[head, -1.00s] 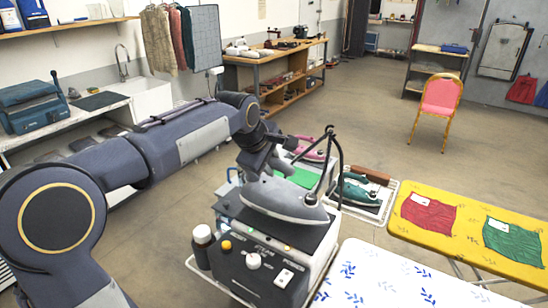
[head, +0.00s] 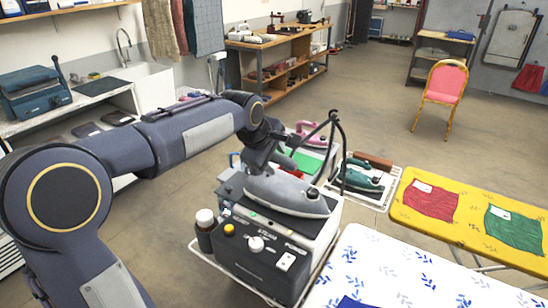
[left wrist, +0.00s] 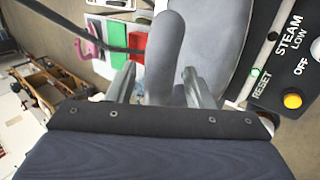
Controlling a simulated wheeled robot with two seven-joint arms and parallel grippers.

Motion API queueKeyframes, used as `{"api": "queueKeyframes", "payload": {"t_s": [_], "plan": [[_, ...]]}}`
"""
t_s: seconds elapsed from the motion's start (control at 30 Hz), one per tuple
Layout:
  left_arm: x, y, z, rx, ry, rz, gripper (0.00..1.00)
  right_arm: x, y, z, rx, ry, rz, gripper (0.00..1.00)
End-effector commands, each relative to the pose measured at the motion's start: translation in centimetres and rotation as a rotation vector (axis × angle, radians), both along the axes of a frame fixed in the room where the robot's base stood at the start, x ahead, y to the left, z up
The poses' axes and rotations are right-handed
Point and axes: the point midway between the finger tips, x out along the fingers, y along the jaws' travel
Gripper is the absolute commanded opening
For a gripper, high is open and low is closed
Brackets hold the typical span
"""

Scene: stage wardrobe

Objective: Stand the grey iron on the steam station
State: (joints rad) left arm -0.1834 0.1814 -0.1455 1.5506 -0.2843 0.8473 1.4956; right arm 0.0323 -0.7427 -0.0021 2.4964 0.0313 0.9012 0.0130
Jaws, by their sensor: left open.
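The grey iron (head: 288,196) rests flat on top of the steam station (head: 262,262), soleplate down, its pointed end to the right in the head view. It also shows in the left wrist view, with its grey handle (left wrist: 167,60) in the middle. My left gripper (head: 272,160) is at the handle; in the left wrist view its two fingers (left wrist: 160,88) stand apart, one on each side of the handle, with gaps visible. The iron's underside is hidden. My right gripper is not in view.
A brown-black bottle (head: 205,232) stands at the station's left. A black cord post (head: 338,145) rises behind the iron. A green iron (head: 357,178) and a pink iron (head: 312,140) sit beyond. A white patterned ironing board (head: 390,270) and a yellow one (head: 470,224) lie right.

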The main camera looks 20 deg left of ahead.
Motion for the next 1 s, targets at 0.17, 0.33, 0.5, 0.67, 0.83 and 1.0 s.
{"api": "queueKeyframes", "payload": {"t_s": [0.17,0.33,0.5,0.67,0.83,1.0], "plan": [[-0.1,0.0,0.5,0.0,-0.001,0.0,0.47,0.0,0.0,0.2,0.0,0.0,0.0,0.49],[-1.4,0.2,2.5,-0.002,-0.006,-0.001,0.47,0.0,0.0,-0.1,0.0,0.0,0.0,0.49],[-3.5,0.5,5.7,-0.001,-0.006,0.0,0.47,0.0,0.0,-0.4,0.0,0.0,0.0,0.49],[-5.2,0.8,8.2,-0.001,-0.004,0.0,0.47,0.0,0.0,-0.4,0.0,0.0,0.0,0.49],[-6.3,0.9,9.8,0.0,-0.002,0.0,0.47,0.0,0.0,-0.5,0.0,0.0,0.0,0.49],[-6.6,1.0,10.3,0.0,-0.001,-0.001,0.47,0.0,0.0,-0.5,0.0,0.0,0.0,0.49]]}}
